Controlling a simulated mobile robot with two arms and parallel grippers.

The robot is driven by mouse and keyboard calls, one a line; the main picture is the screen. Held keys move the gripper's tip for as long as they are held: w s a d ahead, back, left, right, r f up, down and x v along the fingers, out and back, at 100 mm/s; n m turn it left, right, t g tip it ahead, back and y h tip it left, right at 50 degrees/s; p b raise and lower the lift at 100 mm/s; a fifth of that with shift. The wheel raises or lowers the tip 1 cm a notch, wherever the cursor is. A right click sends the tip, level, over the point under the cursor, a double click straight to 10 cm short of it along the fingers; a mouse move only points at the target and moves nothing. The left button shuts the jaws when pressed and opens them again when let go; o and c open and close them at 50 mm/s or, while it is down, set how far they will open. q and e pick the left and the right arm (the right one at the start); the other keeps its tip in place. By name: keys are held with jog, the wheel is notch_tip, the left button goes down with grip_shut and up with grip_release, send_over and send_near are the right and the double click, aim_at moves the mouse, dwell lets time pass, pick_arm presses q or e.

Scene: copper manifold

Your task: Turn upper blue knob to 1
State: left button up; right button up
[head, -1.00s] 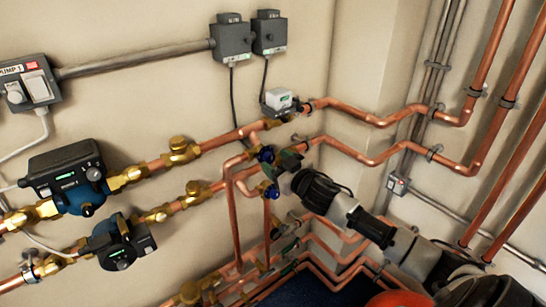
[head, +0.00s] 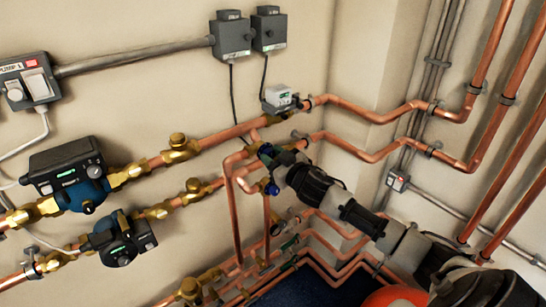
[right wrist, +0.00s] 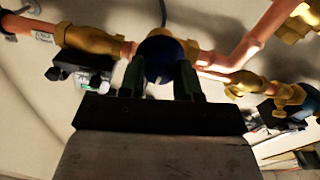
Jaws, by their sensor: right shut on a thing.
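The upper blue knob (head: 264,150) sits on the copper pipework left of the wall corner, mostly covered by my gripper in the head view. My right gripper (head: 277,160) reaches it from the lower right and is shut on it. In the right wrist view the round dark blue knob (right wrist: 160,52) lies between the two fingers (right wrist: 160,78), one on each side. The knob's marks cannot be read. A lower blue knob (head: 272,190) shows just below my gripper. My left gripper is not in view.
Copper pipes (head: 385,118) run right of the gripper and around the wall corner. A small white-topped actuator (head: 279,97) stands just above the knob. Two pumps (head: 75,180) and brass fittings (head: 180,147) are at left. More pipes run below.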

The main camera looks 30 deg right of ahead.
jog(key=n, duration=0.7)
jog(key=shift+n+p, duration=0.3)
jog(key=shift+p, duration=0.05)
jog(key=n, duration=0.4)
jog(key=shift+a+f+n, duration=0.1)
jog(key=shift+n, duration=2)
jog(key=o, duration=0.9)
